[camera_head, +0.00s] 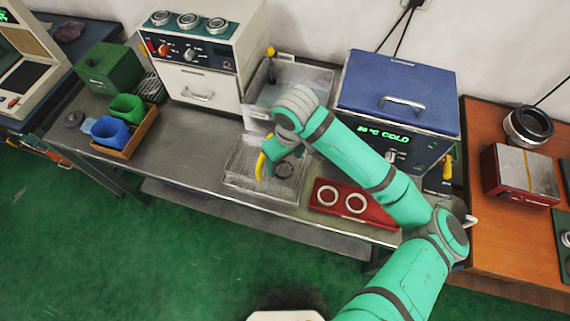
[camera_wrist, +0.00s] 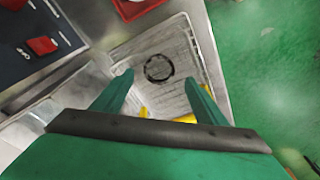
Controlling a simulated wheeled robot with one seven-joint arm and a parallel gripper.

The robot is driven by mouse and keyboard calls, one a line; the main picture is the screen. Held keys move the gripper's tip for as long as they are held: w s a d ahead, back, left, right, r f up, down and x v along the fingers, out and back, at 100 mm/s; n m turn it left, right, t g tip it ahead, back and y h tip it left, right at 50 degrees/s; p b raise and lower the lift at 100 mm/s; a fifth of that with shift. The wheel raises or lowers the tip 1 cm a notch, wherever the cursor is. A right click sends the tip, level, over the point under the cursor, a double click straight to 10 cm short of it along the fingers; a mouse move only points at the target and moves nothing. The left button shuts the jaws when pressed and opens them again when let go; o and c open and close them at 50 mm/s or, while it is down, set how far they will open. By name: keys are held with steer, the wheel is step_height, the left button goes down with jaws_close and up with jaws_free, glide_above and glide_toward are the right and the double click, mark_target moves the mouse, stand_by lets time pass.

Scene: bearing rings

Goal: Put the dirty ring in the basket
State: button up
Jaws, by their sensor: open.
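A dark ring (camera_wrist: 158,68) lies in the clear wire-like basket (camera_wrist: 192,42) in the wrist view. In the head view the dark ring (camera_head: 285,169) shows in the same basket (camera_head: 240,184), partly behind my arm. My gripper (camera_wrist: 160,92) is open and empty above the basket, with the ring ahead between its fingers. In the head view my gripper (camera_head: 267,165) hangs over the basket, its fingers partly hidden. Two clean light rings (camera_head: 327,196) (camera_head: 356,203) lie on a red tray (camera_head: 380,219) to the right.
A clear water-filled tank (camera_head: 312,77) with a yellow-topped handle stands behind the basket. A blue cold unit (camera_head: 400,85) stands at right, a white machine with rings on top (camera_head: 215,65) at left. Blue and green cups (camera_head: 111,130) stand in a wooden box. The bench (camera_head: 185,140) is clear left of the basket.

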mark_target(287, 174)
step_height(287, 174, up, 7)
steer(key=shift+s+d, duration=0.35)
stand_by(0.5)
